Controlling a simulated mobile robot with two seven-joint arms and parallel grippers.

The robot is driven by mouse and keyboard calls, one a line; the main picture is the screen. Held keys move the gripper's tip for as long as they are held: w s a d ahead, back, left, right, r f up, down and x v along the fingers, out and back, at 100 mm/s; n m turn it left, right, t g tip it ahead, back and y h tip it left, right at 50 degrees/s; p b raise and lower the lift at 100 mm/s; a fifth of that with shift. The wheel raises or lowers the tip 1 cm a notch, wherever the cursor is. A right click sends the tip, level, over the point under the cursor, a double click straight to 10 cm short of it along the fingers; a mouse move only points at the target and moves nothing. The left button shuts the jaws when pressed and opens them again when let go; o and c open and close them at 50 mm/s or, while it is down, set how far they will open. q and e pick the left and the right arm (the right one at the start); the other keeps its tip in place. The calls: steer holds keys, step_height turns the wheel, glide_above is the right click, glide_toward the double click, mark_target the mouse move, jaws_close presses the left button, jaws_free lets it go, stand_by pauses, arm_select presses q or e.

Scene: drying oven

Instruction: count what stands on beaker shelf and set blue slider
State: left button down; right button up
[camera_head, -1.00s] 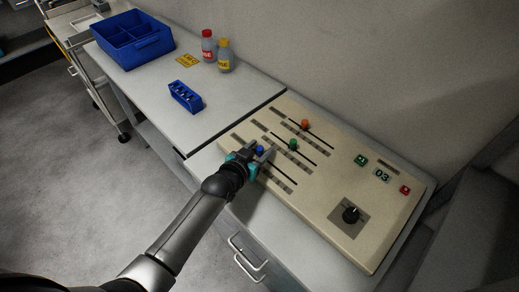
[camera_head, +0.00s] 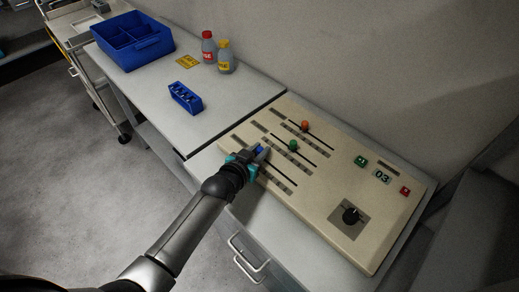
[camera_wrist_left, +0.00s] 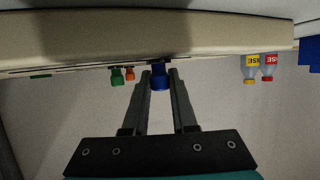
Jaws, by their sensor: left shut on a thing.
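The beige control panel (camera_head: 330,195) lies on the bench with three slider slots. The blue slider knob (camera_head: 259,149) is on the slot nearest the front, close to its left end. My left gripper (camera_head: 261,153) is shut on this knob. In the left wrist view the blue knob (camera_wrist_left: 160,77) sits between the two fingers (camera_wrist_left: 161,84). The green knob (camera_head: 293,145) and the orange knob (camera_head: 305,125) stand on the other two slots. No beakers and no clearly recognisable beaker shelf are in view. My right gripper is not in view.
A blue bin (camera_head: 150,50), a blue rack (camera_head: 186,98) and two bottles (camera_head: 225,58) stand on the left table.

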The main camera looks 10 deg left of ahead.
mark_target(279, 173)
arm_select(q)
steer(key=shift+s, duration=0.1)
stand_by(0.8)
steer(key=s+d+p, duration=0.2)
steer(key=d, duration=0.1)
steer(key=shift+s+d, duration=0.1)
steer(key=shift+d, duration=0.1)
steer(key=s+d, duration=0.1)
steer(key=s+d+p, duration=0.1)
steer(key=d, duration=0.1)
steer(key=shift+d, duration=0.1)
steer(key=shift+w+a+f, duration=0.1)
steer(key=shift+a, duration=0.15)
steer(key=c, duration=0.8)
jaws_free()
steer(key=shift+o, duration=0.5)
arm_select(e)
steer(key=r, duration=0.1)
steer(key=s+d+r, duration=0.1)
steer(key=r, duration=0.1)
